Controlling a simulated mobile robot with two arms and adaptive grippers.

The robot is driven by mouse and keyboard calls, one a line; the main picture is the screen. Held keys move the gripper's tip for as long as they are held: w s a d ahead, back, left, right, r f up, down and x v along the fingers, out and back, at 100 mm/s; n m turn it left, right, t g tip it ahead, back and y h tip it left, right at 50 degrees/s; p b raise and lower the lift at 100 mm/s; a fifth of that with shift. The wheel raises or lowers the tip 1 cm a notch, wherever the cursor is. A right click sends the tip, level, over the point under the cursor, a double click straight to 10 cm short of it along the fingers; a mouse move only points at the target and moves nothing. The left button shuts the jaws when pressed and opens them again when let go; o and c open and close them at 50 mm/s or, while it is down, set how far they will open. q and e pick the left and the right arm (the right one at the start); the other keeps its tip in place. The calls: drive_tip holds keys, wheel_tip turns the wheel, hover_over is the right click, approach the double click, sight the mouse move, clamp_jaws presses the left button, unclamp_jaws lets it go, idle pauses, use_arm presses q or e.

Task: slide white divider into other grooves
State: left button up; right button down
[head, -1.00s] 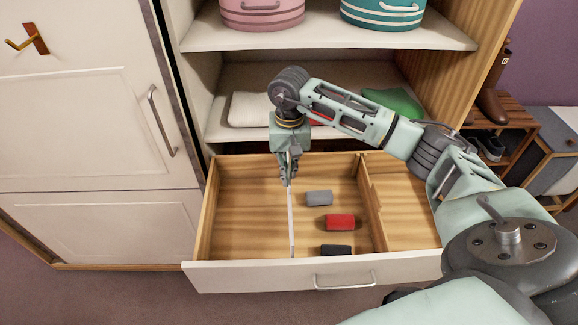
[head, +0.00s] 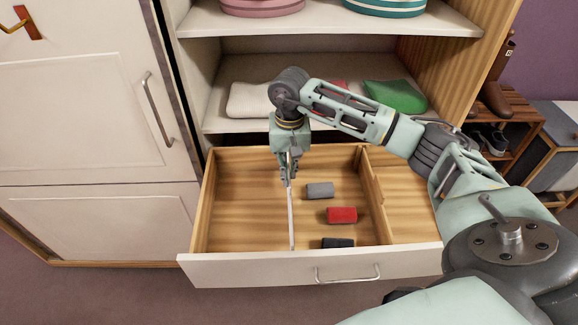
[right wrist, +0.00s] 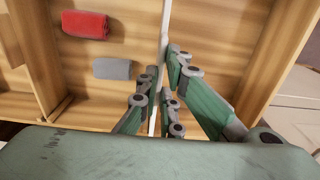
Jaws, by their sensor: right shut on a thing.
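The white divider (head: 291,222) is a thin upright strip standing in the open wooden drawer (head: 240,210). It runs front to back, left of the rolled items. My right gripper (head: 288,180) points down at the divider's rear part and is shut on it. In the right wrist view the divider (right wrist: 165,30) passes between my fingers (right wrist: 160,85). The divider's front end appears close to the inside of the drawer front. The grooves cannot be made out clearly. My left gripper is not in view.
A grey roll (head: 320,190), a red roll (head: 342,215) and a dark roll (head: 338,243) lie right of the divider. A wooden partition (head: 374,190) stands farther right. The drawer floor left of the divider is clear. A shelf (head: 240,72) overhangs the back.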

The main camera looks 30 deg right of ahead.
drive_tip(key=shift+f+b, duration=2.05)
drive_tip(key=shift+f, duration=0.4)
drive_tip(key=shift+f+b, duration=0.4)
drive_tip(key=c, duration=1.8)
unclamp_jaws()
drive_tip(key=shift+c, duration=0.2)
drive_tip(key=shift+r, duration=0.4)
wheel_tip(320, 180, up, 12)
drive_tip(key=shift+f, duration=0.25)
